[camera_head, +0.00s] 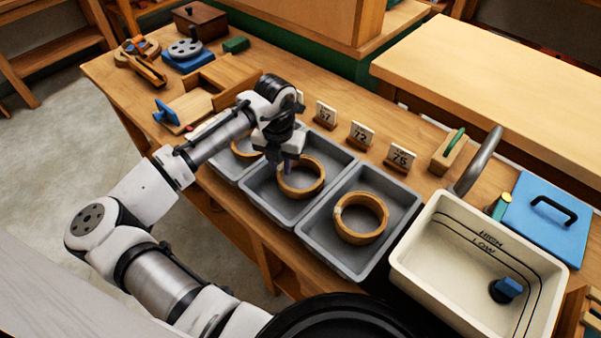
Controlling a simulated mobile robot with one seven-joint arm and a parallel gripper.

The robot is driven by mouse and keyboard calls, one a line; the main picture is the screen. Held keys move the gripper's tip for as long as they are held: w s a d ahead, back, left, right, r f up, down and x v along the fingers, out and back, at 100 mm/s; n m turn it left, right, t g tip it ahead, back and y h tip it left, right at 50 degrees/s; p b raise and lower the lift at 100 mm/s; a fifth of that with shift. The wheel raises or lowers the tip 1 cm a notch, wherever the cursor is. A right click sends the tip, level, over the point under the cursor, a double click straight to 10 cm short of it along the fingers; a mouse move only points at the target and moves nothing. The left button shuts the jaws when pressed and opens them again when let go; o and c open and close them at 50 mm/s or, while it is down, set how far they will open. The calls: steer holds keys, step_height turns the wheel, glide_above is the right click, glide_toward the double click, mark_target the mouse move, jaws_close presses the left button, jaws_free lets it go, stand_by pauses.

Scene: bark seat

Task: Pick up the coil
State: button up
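Three tan ring-shaped coils each lie in a grey tray on the wooden bench. The middle coil (312,190) is in the middle tray (258,197), directly under my gripper (287,163). The right coil (375,236) lies in the right tray (401,194). The left coil (240,152) shows only in part behind my arm, in the left tray (226,168). My gripper points down, with its tip at the far left part of the middle coil's rim. I cannot tell whether its fingers are apart or touch the coil.
Number cards, including 72 (361,134) and 75 (400,159), stand behind the trays. A cream basin (410,251) marked HIGH and LOW stands at the right, beside a blue lidded box (548,215). Tools and a wooden box (200,22) are at the back left.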

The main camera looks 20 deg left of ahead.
jaws_close()
steer(key=shift+r, duration=0.15)
